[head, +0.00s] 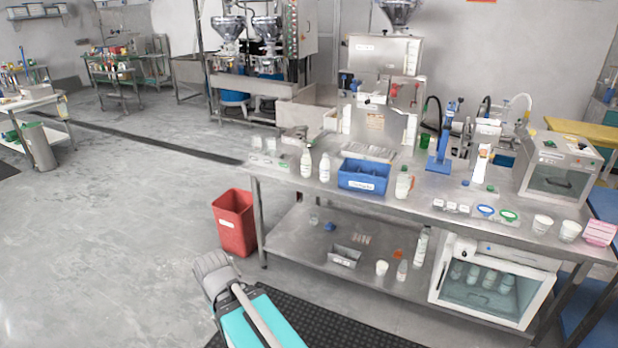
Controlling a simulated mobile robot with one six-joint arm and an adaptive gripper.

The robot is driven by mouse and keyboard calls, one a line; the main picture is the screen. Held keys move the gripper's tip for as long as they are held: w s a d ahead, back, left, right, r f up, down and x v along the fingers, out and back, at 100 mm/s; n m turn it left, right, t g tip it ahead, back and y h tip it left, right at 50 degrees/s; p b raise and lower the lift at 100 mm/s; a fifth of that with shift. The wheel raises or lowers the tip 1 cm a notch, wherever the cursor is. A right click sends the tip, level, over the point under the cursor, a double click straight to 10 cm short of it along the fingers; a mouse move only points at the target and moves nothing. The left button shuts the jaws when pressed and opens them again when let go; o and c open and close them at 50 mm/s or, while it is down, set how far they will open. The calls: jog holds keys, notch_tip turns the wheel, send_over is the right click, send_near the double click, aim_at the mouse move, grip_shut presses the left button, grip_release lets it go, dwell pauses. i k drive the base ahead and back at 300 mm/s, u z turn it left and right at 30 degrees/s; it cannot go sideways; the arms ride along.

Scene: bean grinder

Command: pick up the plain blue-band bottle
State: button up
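Several small pale bottles stand on the steel bench. Two upright white bottles, one (306,163) and another (325,168), stand side by side left of a blue bin (363,177). On the lower shelf are a tall clear-white bottle (421,247) and a short white one (402,271). The bands are too small to tell which is the plain blue-band bottle. Parts of my own body show at the bottom, apart from the bench; I cannot make out my gripper.
The steel bench (300,180) carries a blue stand (441,148), cups and a glass-fronted box (560,170) at right. A red bin (234,222) stands on the floor by its left leg. Open floor (110,240) lies left; a black mat (330,325) lies in front.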

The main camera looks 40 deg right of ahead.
aim_at(326, 164)
jog(key=i, duration=1.05)
jog(key=z, duration=0.45)
jog(key=i, duration=0.55)
jog(key=z, duration=0.75)
jog(key=i, duration=0.45)
jog(key=z, duration=0.3)
jog(key=k, duration=0.9)
jog(key=z, duration=0.05)
